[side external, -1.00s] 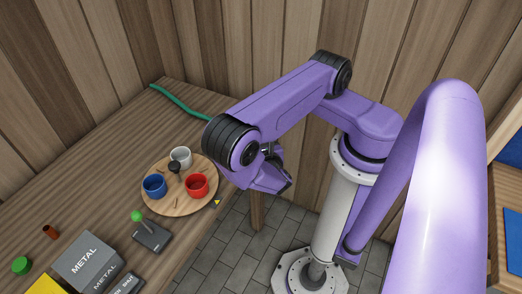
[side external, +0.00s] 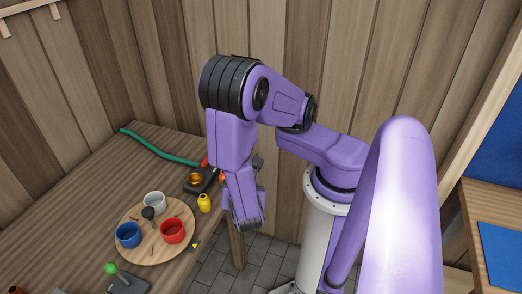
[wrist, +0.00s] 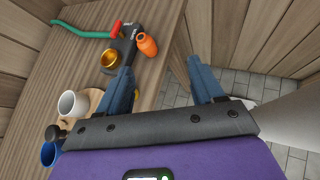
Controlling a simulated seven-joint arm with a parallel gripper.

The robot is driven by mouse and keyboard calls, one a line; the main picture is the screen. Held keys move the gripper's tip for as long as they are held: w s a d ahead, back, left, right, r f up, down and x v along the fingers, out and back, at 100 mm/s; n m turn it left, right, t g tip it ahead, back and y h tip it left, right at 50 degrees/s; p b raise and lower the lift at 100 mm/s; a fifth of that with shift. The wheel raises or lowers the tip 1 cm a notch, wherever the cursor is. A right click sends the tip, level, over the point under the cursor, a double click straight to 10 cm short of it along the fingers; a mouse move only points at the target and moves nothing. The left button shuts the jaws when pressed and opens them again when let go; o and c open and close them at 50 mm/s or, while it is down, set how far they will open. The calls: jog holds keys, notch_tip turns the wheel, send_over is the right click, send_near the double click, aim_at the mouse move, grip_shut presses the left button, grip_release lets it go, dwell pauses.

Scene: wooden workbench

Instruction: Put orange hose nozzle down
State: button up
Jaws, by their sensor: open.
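The orange nozzle (wrist: 147,44) is a small rounded orange piece near the bench's edge in the wrist view. It appears to rest on the bench, beyond my fingertips and apart from them. In the side view only a sliver of orange (side external: 221,179) shows, mostly hidden by my arm. My gripper (wrist: 158,76) is open, with nothing between its two blue-grey fingers. The gap between them lies over the bench edge and the floor.
A green hose (side external: 160,151) with a red end lies behind. The tiled floor lies right of the bench.

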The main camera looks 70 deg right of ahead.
jog(key=s+r+m+g+y, duration=0.3)
jog(key=r+m+y, duration=0.1)
jog(key=r, duration=0.4)
jog(key=s+a+r+m+g+y, duration=0.1)
jog(key=s+r+m+g+y, duration=0.1)
jog(key=r+m+y, duration=0.3)
notch_tip(320, 180, up, 3)
jog(key=shift+s+a+r+g+y, duration=0.15)
jog(key=shift+s+g+y, duration=0.25)
jog(key=shift+s+y, duration=0.4)
